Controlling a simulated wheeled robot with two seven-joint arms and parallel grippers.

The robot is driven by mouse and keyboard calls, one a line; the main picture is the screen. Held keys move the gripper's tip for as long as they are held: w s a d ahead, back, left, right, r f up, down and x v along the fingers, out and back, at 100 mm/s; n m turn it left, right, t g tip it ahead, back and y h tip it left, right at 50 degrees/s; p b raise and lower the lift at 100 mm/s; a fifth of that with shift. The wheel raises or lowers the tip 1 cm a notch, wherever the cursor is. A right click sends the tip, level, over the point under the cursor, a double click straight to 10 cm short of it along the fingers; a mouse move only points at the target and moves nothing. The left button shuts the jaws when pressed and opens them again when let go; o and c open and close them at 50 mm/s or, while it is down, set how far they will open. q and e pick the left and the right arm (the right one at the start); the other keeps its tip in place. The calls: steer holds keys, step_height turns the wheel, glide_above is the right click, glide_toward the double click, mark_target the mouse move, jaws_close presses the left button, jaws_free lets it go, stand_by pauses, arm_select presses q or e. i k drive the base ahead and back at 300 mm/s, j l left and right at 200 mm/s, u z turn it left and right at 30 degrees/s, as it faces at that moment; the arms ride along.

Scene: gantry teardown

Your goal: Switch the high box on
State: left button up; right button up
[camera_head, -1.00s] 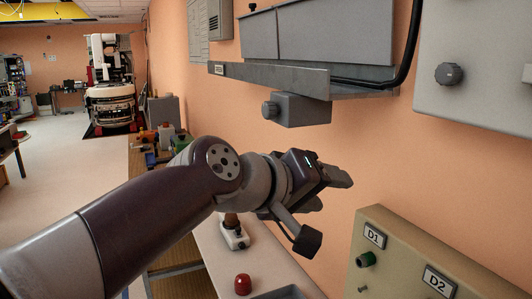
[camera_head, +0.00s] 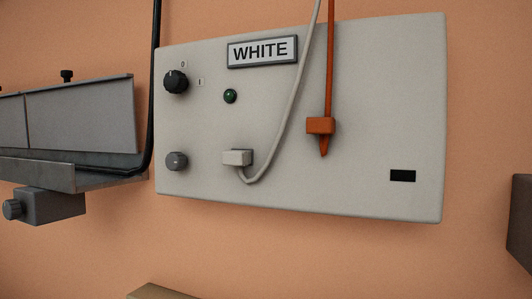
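The high box (camera_head: 330,185) is a pale grey wall box with a label reading WHITE (camera_head: 262,51). At its upper left is a black rotary knob (camera_head: 176,80) with the marks 0 and I beside it. The knob's pointer seems to be toward the 0, but it is small. A dark green lamp (camera_head: 230,96) sits right of the knob and does not look lit. A grey knob (camera_head: 176,162) is lower on the box. Neither of my grippers is in view.
A white cable plug (camera_head: 237,158) and an orange part (camera_head: 321,126) on an orange cord are on the box front. A grey tray (camera_head: 90,172) with a small grey box (camera_head: 50,206) under it is at left. A dark box edge (camera_head: 521,222) is at right.

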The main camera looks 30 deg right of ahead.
mark_target(175, 82)
steer(key=k+l+z, duration=0.1)
steer(key=k+z, duration=0.15)
steer(key=z, duration=0.2)
steer(key=k+l+z, duration=0.15)
steer(key=z, duration=0.35)
steer(key=k+l, duration=0.05)
steer(key=k, duration=0.05)
